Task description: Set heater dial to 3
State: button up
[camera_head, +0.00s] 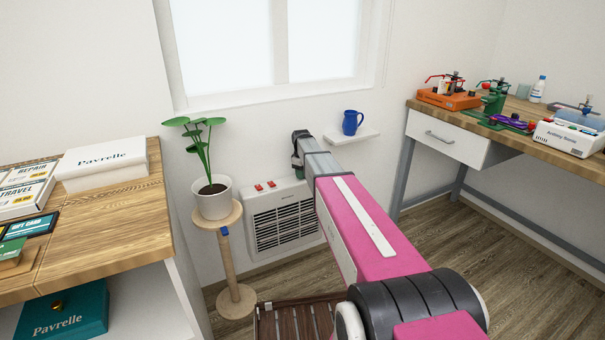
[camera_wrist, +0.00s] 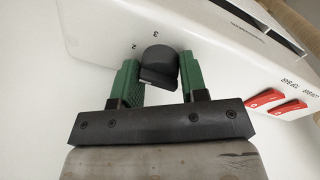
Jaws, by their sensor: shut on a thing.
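The white wall heater (camera_head: 246,223) stands below the window, with a dark grille and two red switches on its top. In the wrist view its white top (camera_wrist: 95,22) fills the upper part. The black dial (camera_wrist: 160,60) sits on that top, with the printed numbers 2 and 3 beside it, upside down. The dial's pointer mark cannot be made out. My gripper (camera_wrist: 159,72) has its green fingers closed on either side of the dial. In the head view my gripper (camera_head: 297,160) is at the heater's right end, and the arm hides the dial.
Red switches (camera_wrist: 262,98) lie right of the dial. A potted plant (camera_head: 213,198) on a wooden stand is left of the heater. A blue mug (camera_head: 351,122) stands on a small wall shelf (camera_head: 347,137) to the right. A drawer desk (camera_head: 446,136) stands farther right.

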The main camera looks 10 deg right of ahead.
jog(key=shift+m, duration=0.3)
jog(key=m, duration=1.1)
jog(key=shift+g, duration=0.4)
jog(key=shift+a+m, duration=0.1)
jog(key=shift+m, duration=0.2)
jog(key=o, duration=0.9)
jog(key=shift+r, duration=0.1)
jog(key=r, duration=1)
jog(key=shift+w+a+r, duration=0.1)
jog(key=shift+a+r, duration=0.2)
